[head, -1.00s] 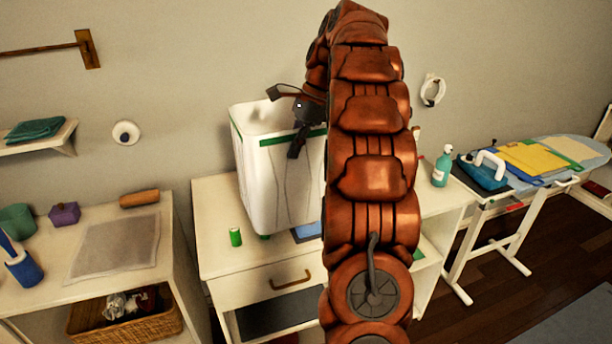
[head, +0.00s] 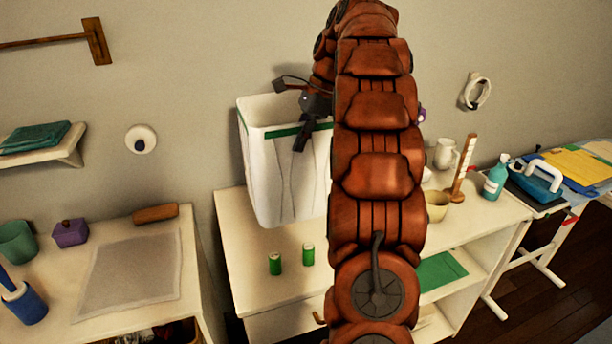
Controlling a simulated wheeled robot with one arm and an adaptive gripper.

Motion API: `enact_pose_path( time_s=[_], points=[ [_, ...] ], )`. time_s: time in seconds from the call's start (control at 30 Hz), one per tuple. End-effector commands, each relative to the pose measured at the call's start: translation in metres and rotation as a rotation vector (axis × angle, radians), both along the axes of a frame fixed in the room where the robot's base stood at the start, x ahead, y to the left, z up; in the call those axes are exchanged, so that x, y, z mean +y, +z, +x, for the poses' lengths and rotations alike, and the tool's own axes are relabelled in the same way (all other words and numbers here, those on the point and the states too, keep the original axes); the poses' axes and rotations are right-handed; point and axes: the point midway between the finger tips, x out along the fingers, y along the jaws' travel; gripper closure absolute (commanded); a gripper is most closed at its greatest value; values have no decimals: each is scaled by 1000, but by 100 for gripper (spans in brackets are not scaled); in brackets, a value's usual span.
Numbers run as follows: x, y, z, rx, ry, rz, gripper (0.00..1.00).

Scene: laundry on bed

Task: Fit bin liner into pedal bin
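The bin liner (head: 275,190) is a tall white bag-like shape with a green band at its rim and thin creases down its front. It stands open-topped at the back of the middle white cabinet. Whether its base touches the cabinet top or is clear of it, I cannot tell. My gripper (head: 290,115) is at the liner's right rim, with one dark finger over the mouth and the other outside the front wall. Its fingertips are apart, and its grip on the rim is unclear. My arm hides the liner's right side. I see no separate pedal bin.
Two small green cylinders (head: 291,259) stand in front of the liner on the cabinet top (head: 245,250). Right of my arm are a bowl (head: 437,206), a wooden post (head: 463,170), a mug (head: 445,153) and a teal bottle (head: 496,177). A left cabinet holds a grey sheet (head: 130,275).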

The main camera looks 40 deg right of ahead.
Motion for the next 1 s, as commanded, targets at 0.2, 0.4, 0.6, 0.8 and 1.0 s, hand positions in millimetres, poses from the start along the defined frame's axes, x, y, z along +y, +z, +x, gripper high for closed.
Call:
enact_pose_path(
  time_s=[0.2,0.4,0.6,0.8,1.0],
  points=[
    [0,-26,-1,1,-1,1,100],
    [0,-38,-1,4,0,3,100],
    [0,-54,-1,2,0,2,100],
    [0,-65,0,-1,0,0,100],
    [0,-65,0,-1,0,0,100]
  ],
)
